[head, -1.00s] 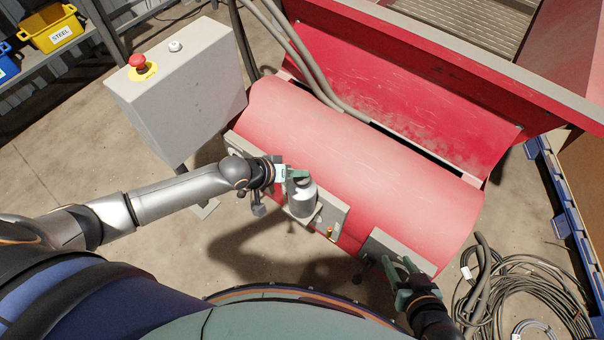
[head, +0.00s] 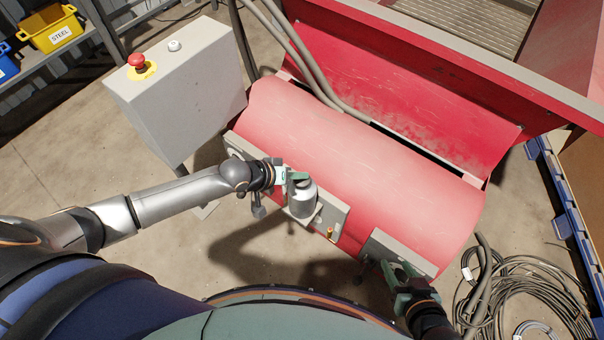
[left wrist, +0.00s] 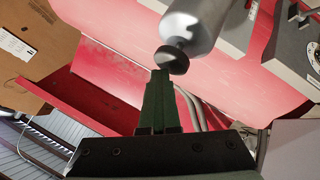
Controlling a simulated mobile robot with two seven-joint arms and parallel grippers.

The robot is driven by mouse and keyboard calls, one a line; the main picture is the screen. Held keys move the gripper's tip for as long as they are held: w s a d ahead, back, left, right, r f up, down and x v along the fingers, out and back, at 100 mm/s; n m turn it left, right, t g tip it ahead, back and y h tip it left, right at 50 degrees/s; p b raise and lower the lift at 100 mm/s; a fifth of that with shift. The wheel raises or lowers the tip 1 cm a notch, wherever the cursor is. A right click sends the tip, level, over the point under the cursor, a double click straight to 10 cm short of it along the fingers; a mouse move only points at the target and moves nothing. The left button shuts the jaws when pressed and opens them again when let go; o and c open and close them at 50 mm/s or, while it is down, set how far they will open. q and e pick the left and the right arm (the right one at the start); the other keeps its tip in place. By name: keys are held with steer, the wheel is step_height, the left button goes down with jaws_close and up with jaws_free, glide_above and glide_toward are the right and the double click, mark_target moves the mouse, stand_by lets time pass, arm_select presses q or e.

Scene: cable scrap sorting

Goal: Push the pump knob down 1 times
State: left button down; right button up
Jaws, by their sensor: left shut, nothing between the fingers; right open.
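The pump is a grey cylinder (head: 302,203) on a grey plate at the front of the red drum. In the left wrist view its body (left wrist: 193,22) ends in a dark round knob (left wrist: 173,60). My left gripper (head: 301,175) is shut and empty, at the top of the pump. In the left wrist view the green fingertips (left wrist: 160,73) are right beside the knob; I cannot tell whether they touch it. In the head view the fingers hide the knob. My right gripper (head: 393,269) is open by the right grey plate, away from the pump.
The red drum (head: 365,165) fills the middle. A grey control box (head: 185,90) with a red button (head: 137,60) stands at the left. Coiled cables (head: 520,290) lie on the floor at the right. Thick grey hoses (head: 300,60) run behind the drum.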

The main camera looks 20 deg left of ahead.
mark_target(299, 182)
arm_select(q)
steer(key=shift+s+f, duration=0.2)
steer(key=shift+f, duration=0.35)
steer(key=shift+r, duration=0.1)
step_height(299, 182, up, 3)
steer(key=p, duration=0.3)
steer(key=shift+r+p, duration=0.3)
steer(key=shift+p, duration=0.15)
steer(key=shift+w+r, duration=0.1)
step_height(299, 182, up, 5)
steer(key=p, duration=0.5)
stand_by(0.3)
